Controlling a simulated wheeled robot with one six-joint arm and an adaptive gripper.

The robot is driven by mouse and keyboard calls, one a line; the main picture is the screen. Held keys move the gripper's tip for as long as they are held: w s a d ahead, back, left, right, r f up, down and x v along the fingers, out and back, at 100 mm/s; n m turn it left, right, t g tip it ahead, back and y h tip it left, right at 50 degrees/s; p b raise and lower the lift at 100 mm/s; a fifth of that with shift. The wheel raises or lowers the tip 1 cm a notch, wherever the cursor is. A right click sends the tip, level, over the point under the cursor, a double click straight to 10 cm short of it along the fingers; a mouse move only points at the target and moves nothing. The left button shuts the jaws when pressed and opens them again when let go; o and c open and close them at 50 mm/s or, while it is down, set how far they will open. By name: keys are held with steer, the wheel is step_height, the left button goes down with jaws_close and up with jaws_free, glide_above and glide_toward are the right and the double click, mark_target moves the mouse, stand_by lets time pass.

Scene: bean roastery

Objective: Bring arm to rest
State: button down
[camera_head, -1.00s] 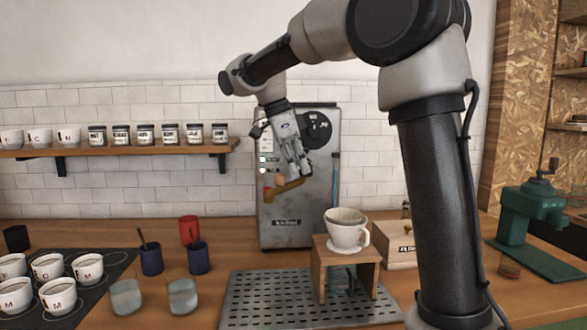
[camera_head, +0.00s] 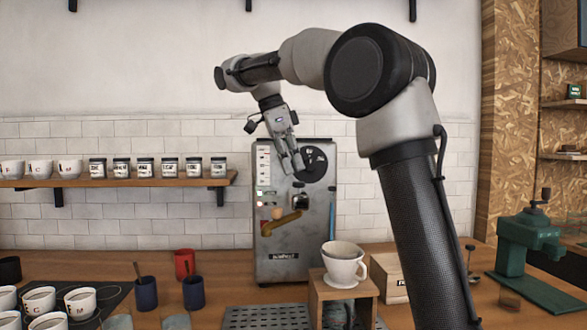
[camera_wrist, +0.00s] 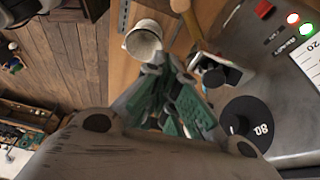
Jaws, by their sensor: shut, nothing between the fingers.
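My gripper (camera_head: 293,165) hangs from the bent arm in front of the upper part of the grey machine (camera_head: 265,235). Its fingers point down and are shut with nothing between them. In the wrist view the green-padded fingertips (camera_wrist: 172,105) are close together, with the machine (camera_wrist: 262,70) to their right. In the head view my gripper is apart from the counter and the things on it.
A white dripper cup (camera_head: 343,268) sits on a wooden stand (camera_head: 345,298) below right. Red (camera_head: 184,265) and blue cups (camera_head: 194,292) stand left of the machine. A wall shelf (camera_head: 120,180) holds jars and cups. A green grinder (camera_head: 520,250) stands at right.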

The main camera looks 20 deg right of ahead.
steer(key=s+d+f+n+t+y, duration=0.1)
steer(key=s+d+f+n, duration=0.1)
steer(key=s+d+n, duration=0.3)
steer(key=s+d+f+n+t+y, duration=0.1)
steer(key=s+f+n, duration=0.25)
steer(key=s, duration=0.25)
steer(key=s+d+f+n+t+y, duration=0.1)
steer(key=s+d+f+n+t, duration=0.1)
steer(key=s+f+n, duration=1)
steer(key=s+f+t, duration=0.1)
steer(key=s+f, duration=0.2)
steer(key=s, duration=0.1)
steer(key=shift+d+y, duration=0.2)
steer(key=shift+y, duration=0.2)
